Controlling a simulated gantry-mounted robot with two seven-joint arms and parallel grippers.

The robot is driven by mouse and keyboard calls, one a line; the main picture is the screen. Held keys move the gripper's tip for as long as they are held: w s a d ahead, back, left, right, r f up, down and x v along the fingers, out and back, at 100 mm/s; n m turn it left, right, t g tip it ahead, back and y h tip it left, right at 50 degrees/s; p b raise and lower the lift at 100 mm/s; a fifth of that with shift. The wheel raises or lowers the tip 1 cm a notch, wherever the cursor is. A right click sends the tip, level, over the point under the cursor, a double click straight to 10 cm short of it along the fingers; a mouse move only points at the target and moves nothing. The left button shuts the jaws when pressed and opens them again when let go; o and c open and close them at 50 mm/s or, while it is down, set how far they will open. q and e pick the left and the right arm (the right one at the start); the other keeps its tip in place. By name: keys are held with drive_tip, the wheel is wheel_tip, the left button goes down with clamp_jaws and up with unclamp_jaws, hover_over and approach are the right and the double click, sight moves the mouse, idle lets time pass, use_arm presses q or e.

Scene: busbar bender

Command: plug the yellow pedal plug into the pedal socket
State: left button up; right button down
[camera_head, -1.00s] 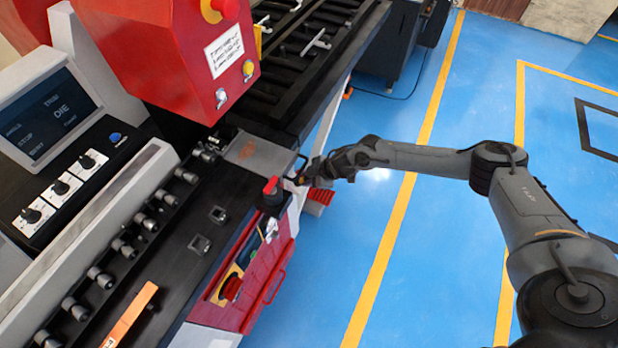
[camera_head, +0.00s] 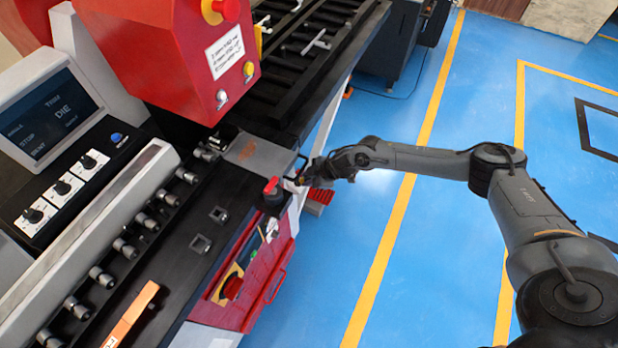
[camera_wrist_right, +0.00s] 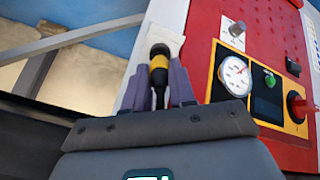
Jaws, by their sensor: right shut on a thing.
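The yellow pedal plug (camera_wrist_right: 159,72) has a yellow body with a black front end. In the right wrist view it stands between the two purple-grey fingers of my right gripper (camera_wrist_right: 161,88), which is shut on it. The plug's black end points at a pale plate (camera_wrist_right: 168,38) on the machine's side. The pedal socket is not clearly visible; the plug covers that spot, and I cannot tell whether the plug is in it. In the head view my right gripper (camera_head: 300,179) is small, beside the machine's front corner. My left gripper is not in view.
Right of the plug are a dial gauge (camera_wrist_right: 235,75), a green knob (camera_wrist_right: 269,79) and a red button (camera_wrist_right: 298,106). A black handle-topped post with a red cap (camera_head: 271,187) stands near the corner. A red ribbed block (camera_head: 321,196) is below the gripper. Blue floor to the right is clear.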

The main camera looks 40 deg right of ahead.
idle(0.3)
idle(0.5)
drive_tip(key=shift+p, duration=0.45)
drive_tip(key=shift+w+f, duration=0.15)
idle(0.4)
drive_tip(key=shift+b+x, duration=0.8)
drive_tip(key=shift+x, duration=0.05)
drive_tip(key=shift+w+f, duration=0.1)
drive_tip(key=shift+f, duration=0.05)
drive_tip(key=c, duration=0.8)
unclamp_jaws()
drive_tip(key=shift+a, duration=0.15)
drive_tip(key=shift+c, duration=0.2)
